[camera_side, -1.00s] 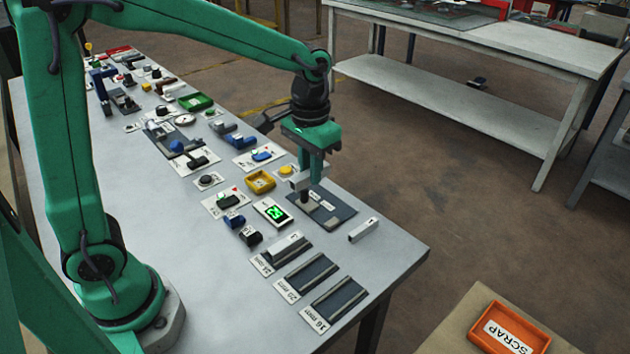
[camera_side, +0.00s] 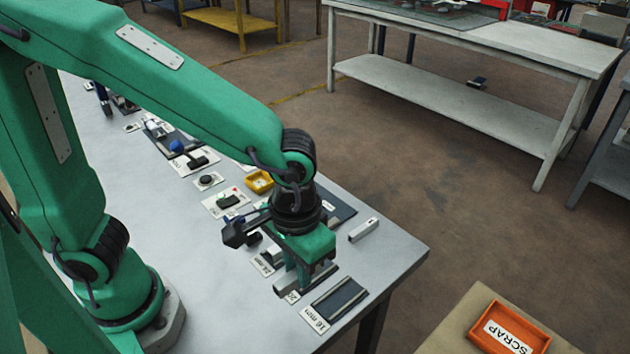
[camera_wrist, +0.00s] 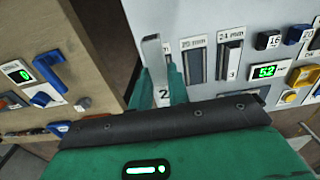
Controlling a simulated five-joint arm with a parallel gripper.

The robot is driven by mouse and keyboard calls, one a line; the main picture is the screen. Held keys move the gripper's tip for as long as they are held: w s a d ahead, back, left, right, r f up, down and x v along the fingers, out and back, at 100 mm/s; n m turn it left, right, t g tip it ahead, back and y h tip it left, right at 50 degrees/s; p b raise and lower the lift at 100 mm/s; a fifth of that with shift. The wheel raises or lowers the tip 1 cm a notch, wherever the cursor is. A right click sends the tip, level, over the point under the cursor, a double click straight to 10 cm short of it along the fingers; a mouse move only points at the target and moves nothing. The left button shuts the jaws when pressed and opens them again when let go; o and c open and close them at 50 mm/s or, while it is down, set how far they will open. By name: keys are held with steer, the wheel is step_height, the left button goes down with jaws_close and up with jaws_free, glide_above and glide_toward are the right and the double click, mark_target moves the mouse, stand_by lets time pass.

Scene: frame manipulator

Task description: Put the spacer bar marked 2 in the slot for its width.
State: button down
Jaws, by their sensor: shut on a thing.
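The pale spacer bar marked 2 (camera_wrist: 154,60) is held between the fingers of my gripper (camera_side: 303,279). In the side view the gripper points down over the middle of the slot row, by the 20 mm slot, which it largely covers. The 20 mm slot (camera_wrist: 193,64) looks empty in the wrist view, just right of the held bar. The 24 mm slot (camera_wrist: 222,62) has a bar marked 3 (camera_wrist: 233,62) in it. The 16 mm slot (camera_side: 338,299) is empty in front of my gripper. I cannot tell the held bar's exact height.
Another loose pale bar (camera_side: 363,230) lies on the table behind the slots. A lit green display (camera_wrist: 266,71) and a yellow tray (camera_side: 259,181) are nearby. An orange scrap bin (camera_side: 509,327) stands off the table at right. Bare table lies left of the slots.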

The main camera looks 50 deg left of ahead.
steer(key=shift+s+f, duration=0.1)
steer(key=w+a+f, duration=0.2)
steer(key=w, duration=0.1)
steer(key=w+a+f, duration=0.2)
steer(key=w, duration=0.1)
steer(key=w+a+f, duration=0.3)
steer(key=shift+a, duration=0.1)
stand_by(0.3)
steer(key=shift+f, duration=1.95)
steer(key=shift+f, duration=0.6)
steer(key=c, duration=1.3)
jaws_free()
steer(key=shift+c, duration=0.2)
steer(key=shift+r, duration=0.15)
